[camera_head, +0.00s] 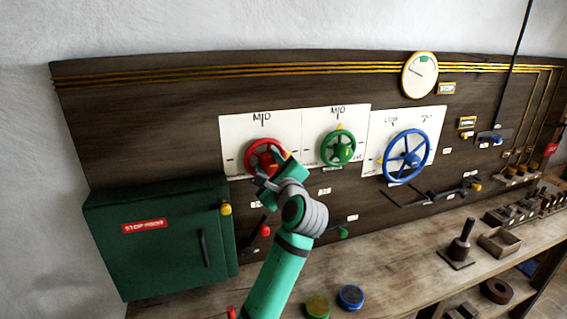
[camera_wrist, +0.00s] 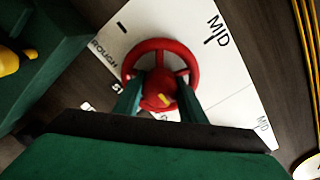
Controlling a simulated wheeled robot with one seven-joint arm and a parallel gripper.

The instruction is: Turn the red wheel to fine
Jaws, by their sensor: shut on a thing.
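The red wheel (camera_head: 254,149) is mounted on a white scale plate (camera_head: 233,131) on the dark wall board, left of the green wheel. In the wrist view the red wheel (camera_wrist: 193,62) shows its rim and spokes, with a small yellow mark on its hub. MID (camera_wrist: 214,32) and ROUGH (camera_wrist: 104,52) can be read on the plate; I cannot read a FINE mark, and the lower plate is partly hidden. My gripper (camera_head: 268,172) is at the wheel, its two fingers shut on either side of the hub in the wrist view (camera_wrist: 160,92).
The green wheel (camera_head: 351,147) and blue wheel (camera_head: 428,156) stand to the right. A green cabinet (camera_head: 165,255) with a yellow knob (camera_head: 225,209) is at lower left. Small levers sit below the wheels. A wooden bench (camera_head: 385,270) holds round pucks and tools.

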